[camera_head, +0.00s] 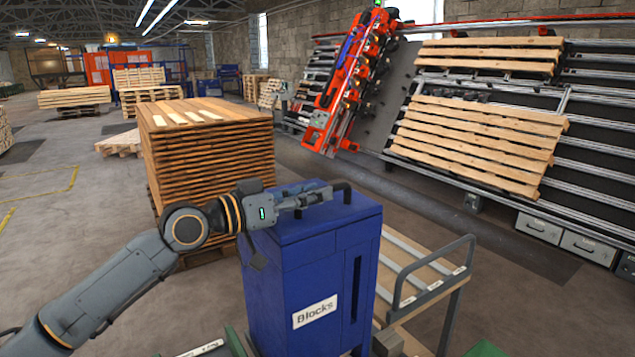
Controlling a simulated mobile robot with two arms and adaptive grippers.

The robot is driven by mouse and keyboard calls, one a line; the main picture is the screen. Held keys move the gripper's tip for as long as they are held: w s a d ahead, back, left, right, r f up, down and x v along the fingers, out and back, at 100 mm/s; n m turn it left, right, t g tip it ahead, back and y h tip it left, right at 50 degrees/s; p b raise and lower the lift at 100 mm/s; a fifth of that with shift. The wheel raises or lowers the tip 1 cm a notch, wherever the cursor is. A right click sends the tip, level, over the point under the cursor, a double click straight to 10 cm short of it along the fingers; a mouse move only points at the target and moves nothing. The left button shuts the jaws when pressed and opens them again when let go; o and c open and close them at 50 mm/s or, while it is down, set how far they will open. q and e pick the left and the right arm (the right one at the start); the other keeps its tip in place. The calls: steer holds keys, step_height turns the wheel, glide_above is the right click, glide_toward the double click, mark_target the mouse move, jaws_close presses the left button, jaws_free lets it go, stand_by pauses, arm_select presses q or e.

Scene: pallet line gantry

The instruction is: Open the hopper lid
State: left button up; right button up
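The blue hopper (265,290) stands in front of me with a white "Blocks" label (314,312) on its front and a dark slot on its right part. Its blue lid (330,222) lies closed on top, and a dark handle (345,188) shows near the lid's back right. My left gripper (318,196) reaches in from the left, just over the lid, with its fingers pointing right at the handle. Whether the fingers touch or hold the handle is too small to tell. My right gripper is not in view.
A tall stack of wooden boards (215,150) stands close behind the hopper on the left. A grey-railed cart (434,280) is close on the right. An inclined pallet line (590,130) with a red gantry (352,75) fills the back right. Open floor lies at the left.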

arm_select(q)
steer(key=shift+w+d+r, duration=0.1)
steer(key=shift+w+d, duration=0.25)
steer(key=shift+d, duration=0.2)
steer(key=shift+w+d, duration=0.1)
jaws_close()
